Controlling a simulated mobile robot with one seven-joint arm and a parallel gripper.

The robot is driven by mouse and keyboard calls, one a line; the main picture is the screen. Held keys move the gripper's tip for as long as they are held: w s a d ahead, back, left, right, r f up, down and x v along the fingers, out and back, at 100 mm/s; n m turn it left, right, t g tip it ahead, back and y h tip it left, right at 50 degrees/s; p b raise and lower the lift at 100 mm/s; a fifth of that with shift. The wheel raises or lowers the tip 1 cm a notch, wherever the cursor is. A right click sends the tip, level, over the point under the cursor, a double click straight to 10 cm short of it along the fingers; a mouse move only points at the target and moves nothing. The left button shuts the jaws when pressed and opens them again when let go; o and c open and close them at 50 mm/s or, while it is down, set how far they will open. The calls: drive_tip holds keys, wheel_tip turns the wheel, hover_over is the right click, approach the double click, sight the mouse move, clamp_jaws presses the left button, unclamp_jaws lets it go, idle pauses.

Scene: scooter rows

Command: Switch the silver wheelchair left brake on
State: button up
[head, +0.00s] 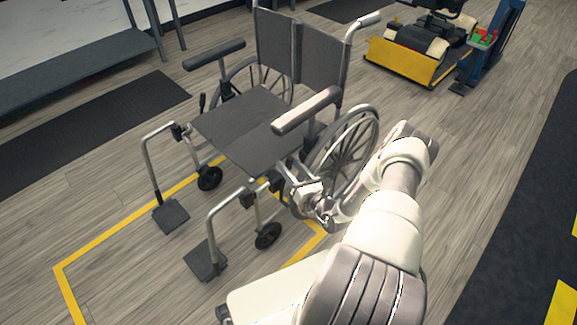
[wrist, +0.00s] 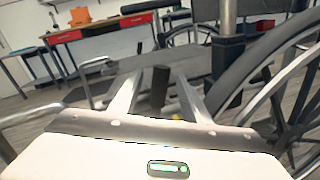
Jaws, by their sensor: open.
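The silver wheelchair (head: 240,125) with dark seat and back stands in the middle of the head view, footrests toward the lower left. My arm reaches to its picture-right side. My gripper (head: 308,190) is beside the front of the large wheel (head: 345,150), below the armrest. In the wrist view my gripper (wrist: 158,78) is open, and a dark upright lever grip, the left brake (wrist: 160,90), shows between its fingers. Contact cannot be told. In the head view my gripper hides this brake. The other side's brake lever (head: 202,102) stands upright.
The armrest (head: 307,109) is just above my gripper, and the small front caster (head: 268,235) is below. A yellow floor line (head: 110,247) runs around the chair's front. A yellow scooter (head: 405,62) stands behind. A workbench with red drawers (wrist: 137,20) shows in the wrist view.

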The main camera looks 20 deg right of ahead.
drive_tip(key=shift+w+a, duration=0.1)
drive_tip(key=shift+w, duration=0.5)
clamp_jaws()
drive_tip(key=shift+s, duration=0.1)
